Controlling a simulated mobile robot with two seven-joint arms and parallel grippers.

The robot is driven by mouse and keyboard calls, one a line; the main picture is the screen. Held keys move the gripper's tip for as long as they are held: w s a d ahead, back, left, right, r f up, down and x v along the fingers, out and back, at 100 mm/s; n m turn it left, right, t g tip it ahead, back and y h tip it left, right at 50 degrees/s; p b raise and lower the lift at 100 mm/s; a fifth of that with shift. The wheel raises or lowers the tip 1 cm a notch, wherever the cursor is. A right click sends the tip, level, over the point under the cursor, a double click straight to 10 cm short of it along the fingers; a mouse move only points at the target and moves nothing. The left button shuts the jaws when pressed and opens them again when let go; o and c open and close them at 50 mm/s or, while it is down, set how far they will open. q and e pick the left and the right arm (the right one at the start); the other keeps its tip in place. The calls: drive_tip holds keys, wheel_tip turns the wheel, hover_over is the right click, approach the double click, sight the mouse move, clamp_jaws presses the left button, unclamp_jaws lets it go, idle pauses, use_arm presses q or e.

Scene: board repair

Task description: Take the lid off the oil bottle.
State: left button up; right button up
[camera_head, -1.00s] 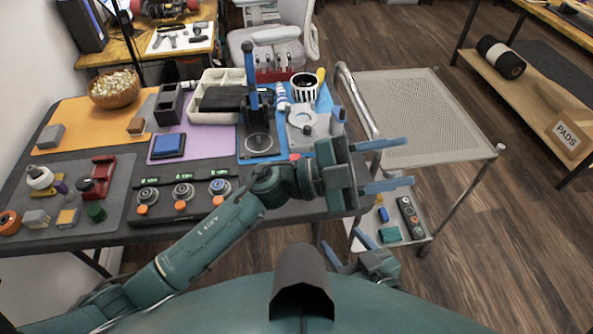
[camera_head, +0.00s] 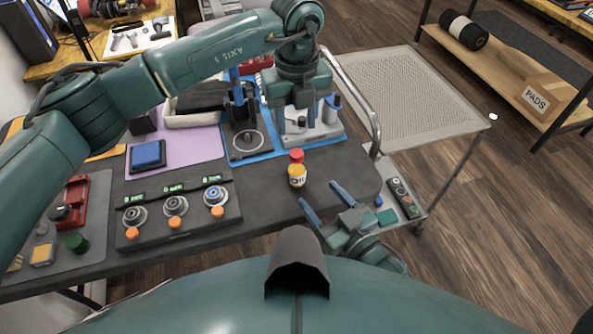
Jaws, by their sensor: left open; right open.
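The oil bottle (camera_head: 297,178) is a small white and orange bottle with a dark label, standing on the dark table near its front right. Its red lid (camera_head: 297,155) shows at the bottle's top end; whether it is seated cannot be told. My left gripper (camera_head: 296,118) is open and points down, beyond the bottle and apart from it, over the blue mat. My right gripper (camera_head: 317,191) is open and empty near the table's front edge, just right of the bottle and nearer to me, its fingers pointing towards the table.
A panel with dials and orange buttons (camera_head: 180,234) lies left of the bottle. The blue mat (camera_head: 262,158) holds a stand and grey equipment. A mesh-topped cart (camera_head: 410,110) stands at the right. The table between panel and bottle is clear.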

sight(302, 174)
drive_tip(key=x, duration=1)
drive_tip(key=shift+w+a, duration=0.1)
drive_tip(key=shift+w, duration=0.05)
drive_tip(key=shift+c, duration=0.2)
clamp_jaws()
